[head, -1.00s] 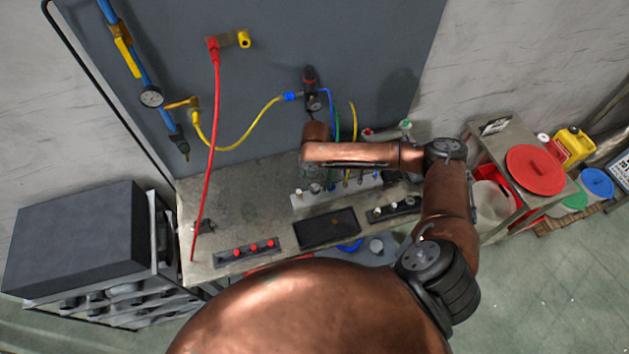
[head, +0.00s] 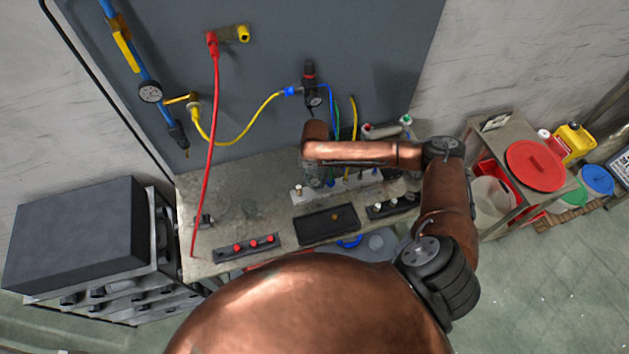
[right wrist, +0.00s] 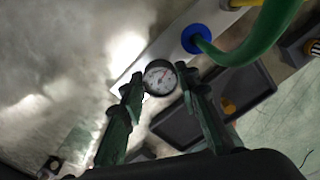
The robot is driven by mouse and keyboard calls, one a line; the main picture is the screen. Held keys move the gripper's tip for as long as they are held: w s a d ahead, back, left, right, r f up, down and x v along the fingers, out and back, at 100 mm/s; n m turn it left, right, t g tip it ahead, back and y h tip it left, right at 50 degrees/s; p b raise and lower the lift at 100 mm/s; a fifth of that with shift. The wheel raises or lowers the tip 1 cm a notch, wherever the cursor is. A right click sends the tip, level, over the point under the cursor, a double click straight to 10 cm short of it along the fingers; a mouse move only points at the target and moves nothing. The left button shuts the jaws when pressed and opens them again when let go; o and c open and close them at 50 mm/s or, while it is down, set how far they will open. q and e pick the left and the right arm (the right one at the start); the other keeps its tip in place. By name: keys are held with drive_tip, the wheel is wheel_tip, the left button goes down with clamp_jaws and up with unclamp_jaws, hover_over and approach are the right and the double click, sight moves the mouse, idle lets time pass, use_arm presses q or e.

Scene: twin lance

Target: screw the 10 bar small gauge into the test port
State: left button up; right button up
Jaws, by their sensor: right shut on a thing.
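A small round gauge (right wrist: 160,77) with a white dial and dark rim sits between the fingertips of my right gripper (right wrist: 158,88) in the right wrist view. The gripper is shut on it. In the head view my right gripper (head: 317,177) is largely under its own arm, at the pale port block (head: 342,188) on the bench. The block also shows in the right wrist view (right wrist: 140,72), beside the gauge. I cannot tell whether the gauge touches a port; its stem is hidden, and its range is too small to read. My left gripper is not in view.
A black tray (head: 310,232) with a small brass-coloured piece lies in front of the block. A rack with red knobs (head: 247,248) and a dark rack (head: 392,207) flank it. Green hose (right wrist: 275,35) passes close by the gripper. The bench's left part (head: 240,190) is mostly clear.

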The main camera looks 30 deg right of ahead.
drive_tip(key=o, duration=0.9)
drive_tip(key=shift+r+n+p, duration=0.1)
drive_tip(key=shift+n+p, duration=0.4)
drive_tip(key=shift+n, duration=0.7)
drive_tip(key=n+p, duration=0.1)
drive_tip(key=n, duration=0.7)
drive_tip(key=shift+p, duration=0.35)
drive_tip(key=n, duration=0.3)
drive_tip(key=shift+c, duration=0.3)
